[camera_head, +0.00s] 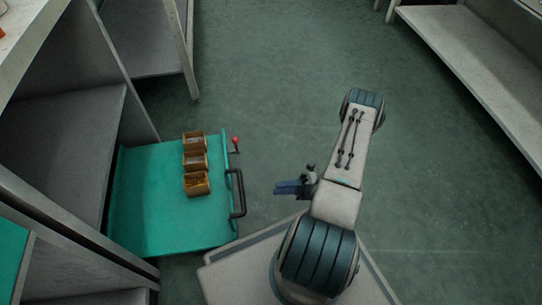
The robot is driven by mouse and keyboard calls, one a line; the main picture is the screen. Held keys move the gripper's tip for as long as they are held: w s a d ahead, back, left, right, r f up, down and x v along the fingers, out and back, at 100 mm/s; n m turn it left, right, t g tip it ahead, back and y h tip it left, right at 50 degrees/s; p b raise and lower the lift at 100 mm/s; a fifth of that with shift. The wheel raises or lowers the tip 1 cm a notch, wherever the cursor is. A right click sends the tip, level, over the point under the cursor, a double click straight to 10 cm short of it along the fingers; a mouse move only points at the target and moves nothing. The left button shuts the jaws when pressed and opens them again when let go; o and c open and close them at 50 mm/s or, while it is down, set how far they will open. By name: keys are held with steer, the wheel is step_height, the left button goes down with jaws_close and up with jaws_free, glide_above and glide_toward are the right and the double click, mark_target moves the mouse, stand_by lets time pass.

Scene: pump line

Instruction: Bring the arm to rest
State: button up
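My arm rises from my base at the lower right of the head view and reaches up the picture over open floor, folded at its far joint. My gripper (289,188) shows to the left of the arm, small and dark blue, pointing left. It is over the floor, to the right of a black handle (238,193), with a gap between them. Its fingers are too small to tell apart, and nothing can be made out between them. Part of my wrist is hidden behind the arm.
A teal pulled-out tray (150,215) at the left carries three small wooden boxes (196,184) in a row. A red-knobbed lever (235,140) stands at its edge. Grey shelving (60,150) lines the left, another shelf (480,70) the upper right. The floor between is clear.

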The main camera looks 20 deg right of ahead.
steer(key=w+a+r+n+g+h+p, duration=0.15)
steer(key=r+n+g+h+p, duration=0.6)
steer(key=r, duration=1.25)
steer(key=w+a+r+n+g+h+p, duration=0.1)
steer(key=a+r+n+g+h+p, duration=0.15)
steer(key=r+n+p, duration=1.35)
steer(key=s+a+r+n+t+h+p, duration=0.1)
steer(key=r+n+p, duration=0.4)
steer(key=r, duration=0.9)
steer(key=s+a+r+n+t+h+p, duration=0.2)
steer(key=s+r+n+t+h+p, duration=0.2)
steer(key=r, duration=1.1)
steer(key=s+a+r+n+t+h+p, duration=0.2)
steer(key=r+n+p, duration=0.4)
steer(key=r+p, duration=0.4)
step_height(320, 180, up, 5)
steer(key=t+h, duration=0.1)
steer(key=h, duration=0.1)
steer(key=shift+s+a+f+h, duration=0.15)
steer(key=shift+s+a+h, duration=0.05)
steer(key=shift+s+h, duration=0.15)
steer(key=shift+s, duration=0.1)
